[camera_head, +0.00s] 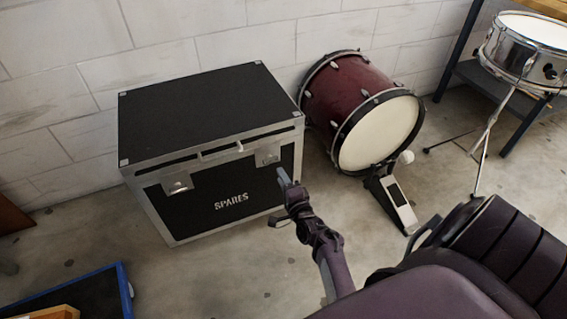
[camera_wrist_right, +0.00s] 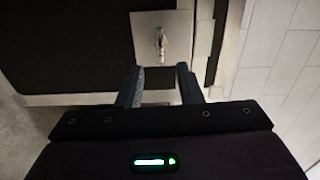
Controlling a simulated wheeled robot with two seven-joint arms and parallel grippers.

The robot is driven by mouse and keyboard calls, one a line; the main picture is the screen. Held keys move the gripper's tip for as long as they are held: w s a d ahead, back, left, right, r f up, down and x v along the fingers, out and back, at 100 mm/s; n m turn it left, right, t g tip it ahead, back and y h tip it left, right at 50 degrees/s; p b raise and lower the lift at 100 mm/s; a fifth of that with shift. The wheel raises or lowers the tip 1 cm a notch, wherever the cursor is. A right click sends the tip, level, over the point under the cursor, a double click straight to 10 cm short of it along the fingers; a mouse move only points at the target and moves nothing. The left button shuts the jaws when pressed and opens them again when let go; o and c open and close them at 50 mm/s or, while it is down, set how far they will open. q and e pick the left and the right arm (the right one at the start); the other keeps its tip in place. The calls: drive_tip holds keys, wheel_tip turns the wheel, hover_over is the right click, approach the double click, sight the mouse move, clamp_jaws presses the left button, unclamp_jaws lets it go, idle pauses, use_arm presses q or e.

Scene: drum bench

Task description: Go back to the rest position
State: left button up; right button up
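The black spares case (camera_head: 205,105) with silver edges stands on the floor against the wall, its lid down. Its front has a left latch (camera_head: 177,184) and a right latch (camera_head: 267,158). My right gripper (camera_head: 281,198) is in front of the case's right front side, near the right latch. In the right wrist view, my right gripper (camera_wrist_right: 159,80) is open and empty, with a clear gap between its fingers. A latch (camera_wrist_right: 161,40) on a metal plate shows just beyond the fingertips; I see no contact. My left gripper is not in view.
A red bass drum (camera_head: 345,95) with a pedal (camera_head: 396,200) stands right of the case. A snare drum (camera_head: 528,45) on a stand is at the far right, beside a bench. A blue-edged black mat or tray (camera_head: 122,290) lies at the lower left. Bare floor shows before the case.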

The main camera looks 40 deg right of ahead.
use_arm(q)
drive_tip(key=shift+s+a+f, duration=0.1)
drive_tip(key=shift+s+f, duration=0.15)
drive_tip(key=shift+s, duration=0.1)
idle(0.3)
